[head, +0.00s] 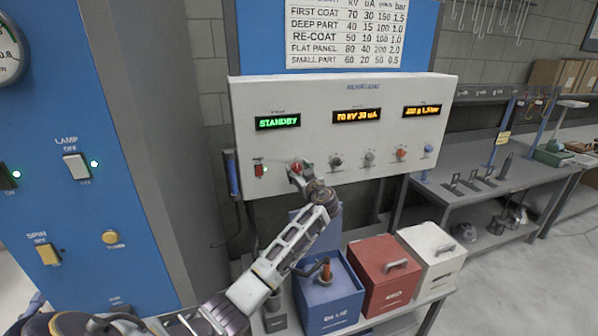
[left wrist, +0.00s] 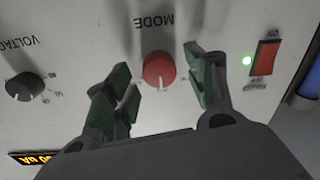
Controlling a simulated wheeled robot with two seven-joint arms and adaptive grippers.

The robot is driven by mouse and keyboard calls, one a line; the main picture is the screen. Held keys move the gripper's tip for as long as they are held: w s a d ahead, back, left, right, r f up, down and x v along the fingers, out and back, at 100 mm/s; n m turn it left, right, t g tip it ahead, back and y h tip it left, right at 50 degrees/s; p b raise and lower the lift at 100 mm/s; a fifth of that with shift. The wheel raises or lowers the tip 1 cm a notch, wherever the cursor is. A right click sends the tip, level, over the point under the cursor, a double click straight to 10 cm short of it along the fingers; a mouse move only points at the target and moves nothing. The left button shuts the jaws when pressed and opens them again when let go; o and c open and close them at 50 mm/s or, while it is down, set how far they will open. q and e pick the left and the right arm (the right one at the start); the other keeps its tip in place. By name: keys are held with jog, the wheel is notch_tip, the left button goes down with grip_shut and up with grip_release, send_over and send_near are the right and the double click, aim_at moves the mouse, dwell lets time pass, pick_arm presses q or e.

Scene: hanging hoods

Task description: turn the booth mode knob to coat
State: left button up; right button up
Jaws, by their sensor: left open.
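The booth mode knob (left wrist: 158,70) is red and round with a white pointer line, under the label MODE in the left wrist view, which sees the panel upside down. In the head view the red knob (head: 297,167) is partly covered by my gripper. My left gripper (left wrist: 162,82) is open, with one green-padded finger on each side of the knob and a gap to it on both sides. It also shows at the panel in the head view (head: 300,178). The control panel (head: 350,92) shows STANDBY on its green display (head: 278,122). My right gripper is not in view.
A red rocker switch (left wrist: 265,57) with a green light sits beside the mode knob. The black voltage knob (left wrist: 25,87) is on its other side. Blue (head: 330,300), red (head: 372,285) and white (head: 425,262) boxes stand below the panel.

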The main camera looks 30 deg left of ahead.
pick_arm(q)
jog(key=c, duration=1)
jog(key=shift+c, duration=0.2)
